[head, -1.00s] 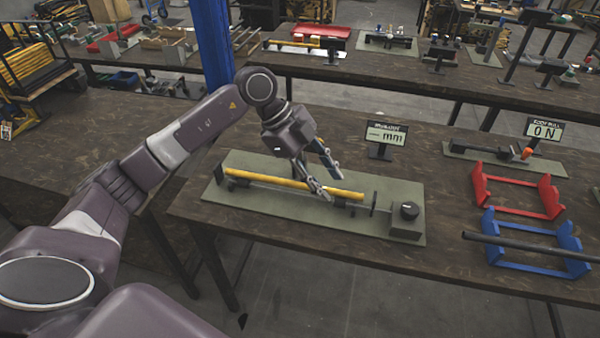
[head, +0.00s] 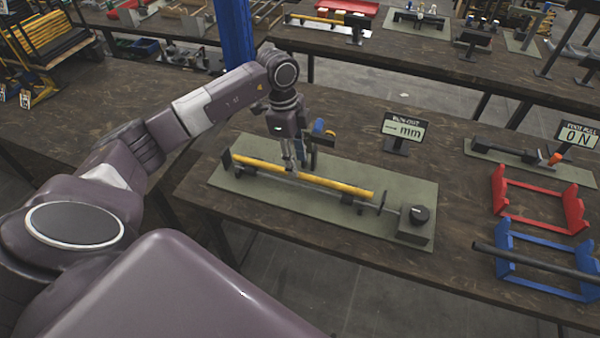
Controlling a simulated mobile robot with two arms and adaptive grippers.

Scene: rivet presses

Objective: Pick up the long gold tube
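The long gold tube (head: 335,184) lies level along a fixture on a grey-green base plate (head: 270,192), held up near its ends by small dark supports. My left gripper (head: 299,168) points down at the tube, left of its middle. Its fingers are apart, with the near finger reaching the tube and the other just behind it. I cannot tell whether either finger touches the tube. My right gripper is not in view.
A run-out display (head: 404,132) stands behind the plate, and a dark knob block (head: 416,222) sits at its right end. A red cradle (head: 535,205) and a blue cradle (head: 520,263) holding a dark bar (head: 535,262) are at the right.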

